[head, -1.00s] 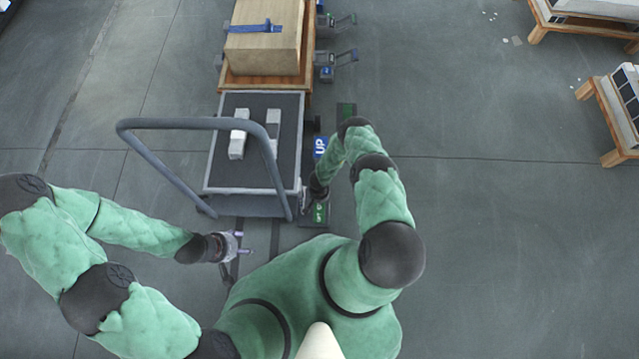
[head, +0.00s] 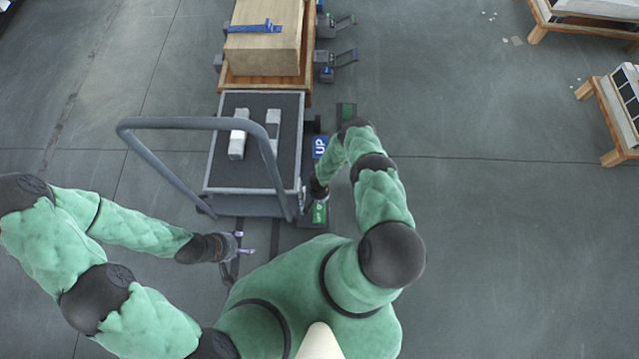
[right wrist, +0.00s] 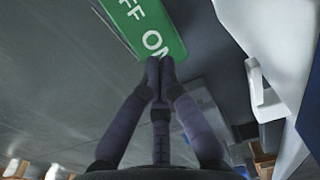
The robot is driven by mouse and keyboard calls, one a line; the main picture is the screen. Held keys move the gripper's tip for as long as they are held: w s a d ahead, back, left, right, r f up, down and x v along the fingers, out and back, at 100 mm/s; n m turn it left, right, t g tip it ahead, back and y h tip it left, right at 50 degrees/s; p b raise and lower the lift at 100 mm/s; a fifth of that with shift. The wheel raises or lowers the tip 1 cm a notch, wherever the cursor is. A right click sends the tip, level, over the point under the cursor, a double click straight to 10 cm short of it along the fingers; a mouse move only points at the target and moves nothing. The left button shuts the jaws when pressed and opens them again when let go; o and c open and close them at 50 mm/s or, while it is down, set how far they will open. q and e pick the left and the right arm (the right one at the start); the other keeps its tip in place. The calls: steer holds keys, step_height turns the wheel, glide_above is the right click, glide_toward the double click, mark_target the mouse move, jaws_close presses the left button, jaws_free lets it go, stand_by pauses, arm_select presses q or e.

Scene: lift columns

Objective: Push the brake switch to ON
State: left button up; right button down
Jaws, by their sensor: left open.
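A green plate with white lettering (right wrist: 145,25) fills the top of the right wrist view, and its letters read "FF ON". The same green plate (head: 320,213) shows small in the head view, beside the trolley's near right corner. My right gripper (right wrist: 160,65) has its fingertips together at the "ON" lettering and covers part of it. I cannot tell whether they touch the plate. The switch's moving part is not clear. My left gripper (head: 243,243) is open and empty near the trolley's near left side.
The trolley (head: 208,180) has a grey push handle (head: 180,123) and carries grey blocks (head: 238,140). A blue "UP" plate (head: 320,147) lies along its right side. A wooden crate (head: 262,45) stands beyond. A white lever-like part (right wrist: 265,95) stands right of my right gripper.

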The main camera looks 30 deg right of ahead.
steer(key=shift+f, duration=1.4)
stand_by(1.2)
steer(key=shift+r+p, duration=1.85)
steer(key=shift+r, duration=1.65)
